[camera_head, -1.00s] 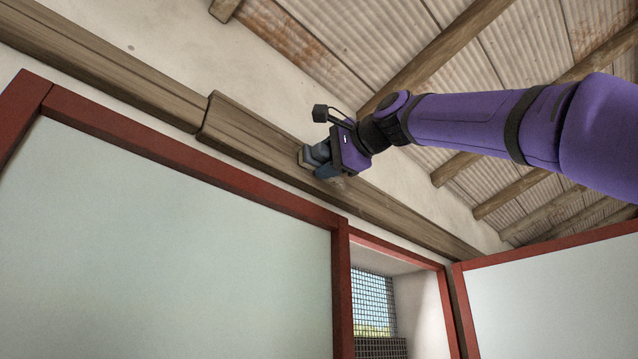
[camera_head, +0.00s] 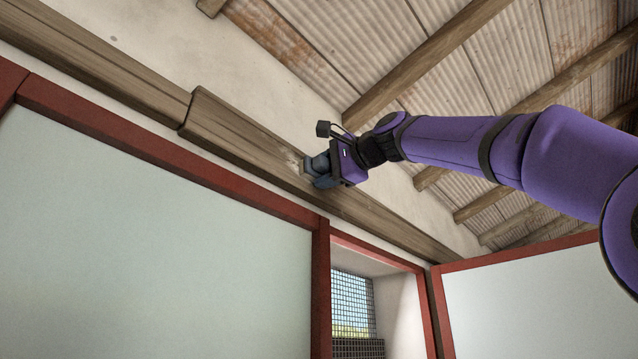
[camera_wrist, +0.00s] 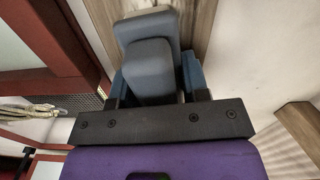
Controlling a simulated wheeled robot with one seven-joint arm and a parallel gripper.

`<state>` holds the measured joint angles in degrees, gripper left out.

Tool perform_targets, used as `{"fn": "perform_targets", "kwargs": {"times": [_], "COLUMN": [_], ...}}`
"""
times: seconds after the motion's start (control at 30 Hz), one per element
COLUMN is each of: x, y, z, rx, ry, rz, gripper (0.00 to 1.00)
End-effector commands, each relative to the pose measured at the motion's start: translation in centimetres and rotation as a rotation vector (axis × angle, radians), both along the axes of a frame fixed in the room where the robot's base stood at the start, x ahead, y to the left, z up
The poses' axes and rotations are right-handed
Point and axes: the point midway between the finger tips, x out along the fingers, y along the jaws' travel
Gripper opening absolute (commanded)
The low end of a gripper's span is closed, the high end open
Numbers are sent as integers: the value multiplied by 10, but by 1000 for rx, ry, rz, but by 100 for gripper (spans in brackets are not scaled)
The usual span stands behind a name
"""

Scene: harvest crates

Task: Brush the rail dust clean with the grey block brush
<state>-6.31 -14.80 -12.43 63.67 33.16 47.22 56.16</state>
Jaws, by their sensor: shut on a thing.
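The grey block brush (camera_head: 317,163) is held at the wooden rail (camera_head: 235,135) high on the wall. In the wrist view the brush (camera_wrist: 148,68) shows as a grey handle and a wider block with a pale edge towards the rail. My gripper (camera_head: 322,172) is shut on the brush, with blue fingers on both sides of its handle. Whether the brush touches the rail I cannot tell. A faint pale smudge, perhaps the rail dust (camera_head: 293,161), shows on the rail just left of the brush. The rail behind the brush is hidden.
Red-framed pale panels (camera_head: 150,200) stand below the rail. A window opening with wire mesh (camera_head: 352,305) lies below the gripper. Wooden rafters (camera_head: 430,60) and corrugated roofing slope above my arm. The plaster wall (camera_head: 240,75) above the rail is bare.

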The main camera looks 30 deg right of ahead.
Motion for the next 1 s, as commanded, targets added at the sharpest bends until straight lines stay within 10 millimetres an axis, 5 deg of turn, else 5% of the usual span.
{"fn": "perform_targets", "kwargs": {"times": [1.0], "x": [17], "y": [-50], "z": [-1], "rx": [0], "ry": [2], "rz": [1], "gripper": [23]}}
